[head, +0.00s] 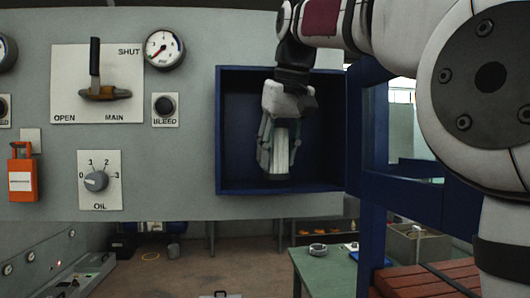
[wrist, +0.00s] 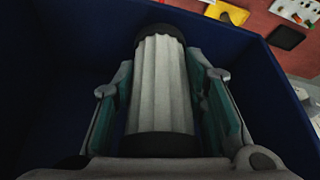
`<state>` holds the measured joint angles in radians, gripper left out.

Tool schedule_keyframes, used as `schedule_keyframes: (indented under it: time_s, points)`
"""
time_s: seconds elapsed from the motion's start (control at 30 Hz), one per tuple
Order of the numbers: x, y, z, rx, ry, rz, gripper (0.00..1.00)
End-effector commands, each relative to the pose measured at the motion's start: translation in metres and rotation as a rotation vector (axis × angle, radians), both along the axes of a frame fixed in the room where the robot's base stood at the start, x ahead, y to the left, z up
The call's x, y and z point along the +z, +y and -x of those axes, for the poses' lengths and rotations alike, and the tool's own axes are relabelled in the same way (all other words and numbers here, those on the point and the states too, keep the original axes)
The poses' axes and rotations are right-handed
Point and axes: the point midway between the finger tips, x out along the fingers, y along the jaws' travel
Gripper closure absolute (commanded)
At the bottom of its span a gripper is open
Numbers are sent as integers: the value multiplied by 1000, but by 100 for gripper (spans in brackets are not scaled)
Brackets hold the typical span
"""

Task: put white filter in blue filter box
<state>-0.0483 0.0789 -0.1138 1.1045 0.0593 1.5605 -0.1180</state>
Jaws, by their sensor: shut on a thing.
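The white filter (wrist: 162,85) is a pleated cylinder with dark end caps. My gripper (wrist: 165,100) is shut on it, with a teal-padded finger on each side. In the head view the white filter (head: 279,153) stands roughly upright between the fingers of my gripper (head: 279,150). The blue filter box (head: 232,178) is an open-fronted box on the grey panel. The gripper and filter are in front of or within its opening, and the filter's lower end is near the box floor. I cannot tell whether it touches. The box's blue walls (wrist: 50,70) surround the filter in the wrist view.
The panel left of the box carries a lever (head: 96,75), a gauge (head: 164,48), a bleed button (head: 165,106), an oil knob (head: 96,181) and an orange padlock-like tag (head: 22,178). A blue post (head: 372,190) stands right of the box. A green table (head: 325,272) is below.

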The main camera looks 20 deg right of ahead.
Motion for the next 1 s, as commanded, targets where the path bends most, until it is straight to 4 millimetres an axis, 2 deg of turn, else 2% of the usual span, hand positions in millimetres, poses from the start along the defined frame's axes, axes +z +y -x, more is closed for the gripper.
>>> schedule_keyframes:
  time_s: [0.03, 0.7, 0.73, 0.8, 1.0]
  points:
    - [-6, -2, -7, -5, 2, 2, 92]
    - [-23, -2, -6, -4, 15, 1, 92]
    - [-23, -2, -6, -4, 15, 1, 54]
    - [-23, -2, -6, -4, 16, 0, 39]
    - [-23, -1, -6, -4, 17, 0, 38]
